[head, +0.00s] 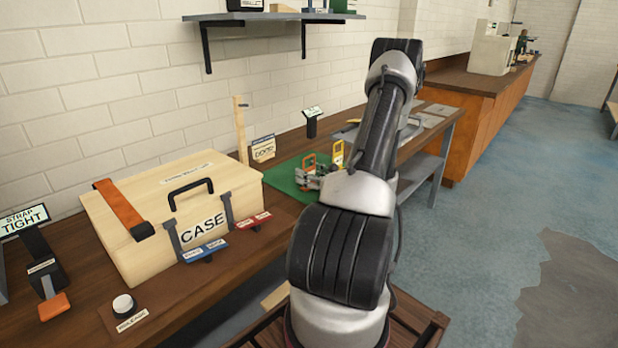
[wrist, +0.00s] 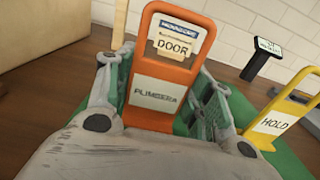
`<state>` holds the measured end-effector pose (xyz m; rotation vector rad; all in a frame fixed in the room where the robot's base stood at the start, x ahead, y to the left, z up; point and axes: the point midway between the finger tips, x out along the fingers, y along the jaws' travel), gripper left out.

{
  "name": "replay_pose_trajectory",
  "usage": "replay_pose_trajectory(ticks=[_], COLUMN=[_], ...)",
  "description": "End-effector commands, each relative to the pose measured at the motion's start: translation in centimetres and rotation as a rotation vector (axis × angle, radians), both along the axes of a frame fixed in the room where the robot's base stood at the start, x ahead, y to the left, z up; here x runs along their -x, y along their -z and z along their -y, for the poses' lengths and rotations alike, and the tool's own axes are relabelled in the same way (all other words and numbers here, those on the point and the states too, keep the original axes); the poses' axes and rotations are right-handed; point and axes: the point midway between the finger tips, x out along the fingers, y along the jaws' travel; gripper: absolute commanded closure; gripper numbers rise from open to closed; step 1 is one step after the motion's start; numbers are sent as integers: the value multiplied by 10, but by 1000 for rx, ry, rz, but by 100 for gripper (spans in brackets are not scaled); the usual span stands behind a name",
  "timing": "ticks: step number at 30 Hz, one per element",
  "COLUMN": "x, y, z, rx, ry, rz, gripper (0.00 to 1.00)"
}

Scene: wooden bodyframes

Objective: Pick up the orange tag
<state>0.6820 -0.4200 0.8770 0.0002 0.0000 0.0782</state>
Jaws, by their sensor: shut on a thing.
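The orange tag (wrist: 150,110) is an upright orange plate with a looped top and a pale printed label on its lower part. In the wrist view it stands between the two fingers of my gripper (wrist: 158,108), which is shut on it. In the head view the orange tag (head: 309,160) is small, over the green mat (head: 285,178), with my gripper (head: 315,177) at it. A cream card reading DOOR shows through the tag's loop in the wrist view. The tag's lower end is hidden by my gripper.
A yellow tag reading HOLD (wrist: 275,122) stands to the right of the orange tag. A wooden case (head: 140,200) with a black handle sits on the bench to the left. A small black stand (head: 311,122) is behind the mat. A wooden post (head: 241,130) stands near the wall.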

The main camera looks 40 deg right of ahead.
Motion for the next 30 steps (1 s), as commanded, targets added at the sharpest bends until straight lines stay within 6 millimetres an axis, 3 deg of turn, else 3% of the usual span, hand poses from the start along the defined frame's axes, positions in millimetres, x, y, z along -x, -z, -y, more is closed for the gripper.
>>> replay_pose_trajectory(ticks=[8,21,30], x=[0,0,0], y=[-12,-92,-100], z=[0,0,0], rx=[3,3,0], ry=[0,0,0], rz=[1,0,0], gripper=[68,68,68])
